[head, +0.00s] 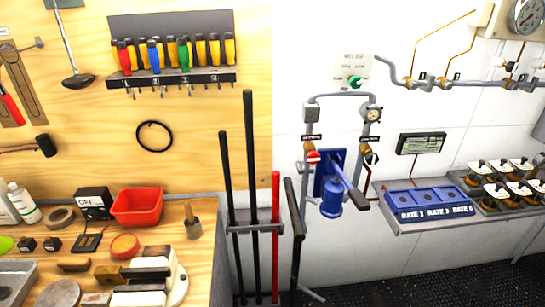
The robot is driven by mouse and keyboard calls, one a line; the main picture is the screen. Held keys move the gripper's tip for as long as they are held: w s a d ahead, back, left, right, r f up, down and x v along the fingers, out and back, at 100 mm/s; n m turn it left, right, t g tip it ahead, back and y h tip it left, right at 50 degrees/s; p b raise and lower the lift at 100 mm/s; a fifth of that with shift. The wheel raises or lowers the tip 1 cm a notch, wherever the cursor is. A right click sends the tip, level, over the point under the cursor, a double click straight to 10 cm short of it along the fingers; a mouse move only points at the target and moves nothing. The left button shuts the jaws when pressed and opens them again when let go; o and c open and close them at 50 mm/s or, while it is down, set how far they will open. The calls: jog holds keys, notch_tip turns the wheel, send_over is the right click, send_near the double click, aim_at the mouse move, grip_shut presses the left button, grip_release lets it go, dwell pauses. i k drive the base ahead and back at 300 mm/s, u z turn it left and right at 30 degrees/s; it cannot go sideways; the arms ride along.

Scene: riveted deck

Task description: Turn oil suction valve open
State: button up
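A blue hand pump (331,205) is mounted on the white wall, with grey pipes rising on both sides of it. The left pipe carries a brass valve with a red and white handle (313,157). The right pipe carries a brass valve with a dark handle (371,158). Small dark labels sit above both valves, but their print is too small to read, so I cannot tell which is the oil suction valve or whether either is open. A green knob (355,81) is on a white plate above. My gripper is not in view.
Long black bars and a red bar (276,237) stand in a rack left of the pump. A cluttered wooden bench (205,240) is at left. A blue three-bay unit (428,205) and a tray of several cups (510,190) are at right. Dark floor shows at lower right.

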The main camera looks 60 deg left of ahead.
aim_at(312, 158)
jog(key=u, duration=1.05)
jog(key=k, duration=0.15)
jog(key=u, duration=2.75)
jog(key=i, duration=0.45)
jog(key=u, duration=0.35)
jog(key=k, duration=0.65)
jog(key=z, duration=0.25)
jog(key=i, duration=0.7)
